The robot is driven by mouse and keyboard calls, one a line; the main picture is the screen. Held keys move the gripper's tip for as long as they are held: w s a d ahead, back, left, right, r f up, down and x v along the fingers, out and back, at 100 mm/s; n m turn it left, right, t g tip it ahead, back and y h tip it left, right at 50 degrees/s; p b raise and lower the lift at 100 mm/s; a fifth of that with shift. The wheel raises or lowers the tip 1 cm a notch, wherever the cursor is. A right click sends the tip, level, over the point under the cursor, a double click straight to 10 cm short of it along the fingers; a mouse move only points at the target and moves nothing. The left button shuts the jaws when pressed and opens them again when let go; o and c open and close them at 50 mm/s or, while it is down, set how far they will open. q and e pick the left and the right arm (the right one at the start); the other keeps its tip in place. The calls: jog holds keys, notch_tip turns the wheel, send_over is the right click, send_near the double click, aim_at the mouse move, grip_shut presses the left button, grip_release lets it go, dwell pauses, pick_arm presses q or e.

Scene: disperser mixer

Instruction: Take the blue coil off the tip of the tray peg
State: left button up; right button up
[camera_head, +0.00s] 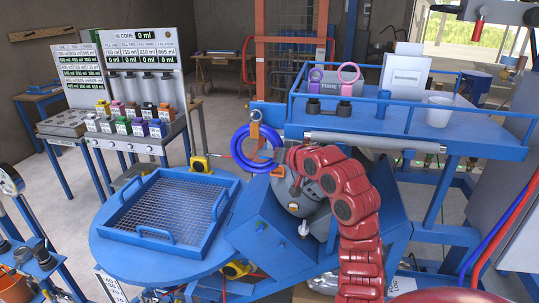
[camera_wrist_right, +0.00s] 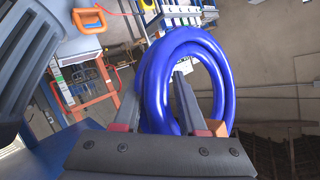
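The blue coil (camera_head: 236,134) is a thick ring of several turns. My right gripper (camera_head: 268,160) is at the coil's lower right. In the right wrist view the coil (camera_wrist_right: 222,70) fills most of the middle. One finger is outside its left side and the other inside the ring, and the coil's tube fills the gap between them. I cannot make out the tray peg or whether the coil touches it. My left gripper is not in view.
A blue mesh tray (camera_head: 168,208) sits on the round blue table (camera_head: 115,262) at lower left. Purple and pink ring handles (camera_head: 348,73) and a white cup (camera_head: 438,112) stand on the upper shelf. A rack of small coloured bottles (camera_head: 135,125) is behind left.

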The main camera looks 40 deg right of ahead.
grip_shut()
jog(key=shift+r, duration=0.1)
dwell(0.8)
grip_release()
grip_shut()
